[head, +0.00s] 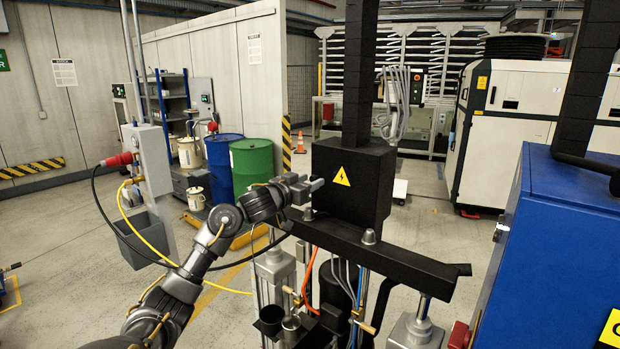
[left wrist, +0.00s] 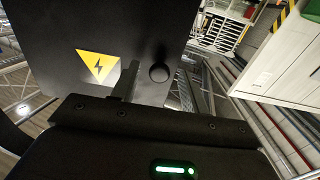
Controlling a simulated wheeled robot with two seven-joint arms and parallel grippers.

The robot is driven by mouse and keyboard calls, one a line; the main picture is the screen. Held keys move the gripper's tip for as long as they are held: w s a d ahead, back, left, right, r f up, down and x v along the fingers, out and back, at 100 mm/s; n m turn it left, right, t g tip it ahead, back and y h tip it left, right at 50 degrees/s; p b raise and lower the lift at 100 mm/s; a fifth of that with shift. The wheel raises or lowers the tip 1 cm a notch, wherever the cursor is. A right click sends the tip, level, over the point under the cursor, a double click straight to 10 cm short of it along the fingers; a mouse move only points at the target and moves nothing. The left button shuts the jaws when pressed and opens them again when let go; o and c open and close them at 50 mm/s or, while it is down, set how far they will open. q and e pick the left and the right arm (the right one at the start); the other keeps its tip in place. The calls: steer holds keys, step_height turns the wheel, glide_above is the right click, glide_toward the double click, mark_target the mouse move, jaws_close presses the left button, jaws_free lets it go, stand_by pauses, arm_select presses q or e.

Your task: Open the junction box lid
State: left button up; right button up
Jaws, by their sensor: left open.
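The junction box (head: 352,183) is a black box with a yellow lightning triangle on its front face, standing on a dark crossbeam. Its lid face looks shut. In the left wrist view the dark lid face (left wrist: 85,25) fills the upper left, with the triangle and a round black knob (left wrist: 159,73) near its edge. My left gripper (head: 315,187) is open, at the left side of the box's front, close to it. In the left wrist view a dark finger (left wrist: 126,82) stands between the triangle and the knob. Whether it touches the lid cannot be told. My right gripper is not in view.
The dark crossbeam (head: 395,257) runs under the box, with pump parts, hoses and cables below. A blue cabinet (head: 555,235) stands close at the right. A grey post with a red plug (head: 117,160) and hanging cables is at the left. Blue and green drums (head: 252,162) stand behind my arm.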

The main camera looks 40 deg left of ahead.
arm_select(q)
steer(key=shift+w, duration=0.35)
steer(key=shift+c, duration=0.5)
jaws_close()
steer(key=shift+d, duration=0.1)
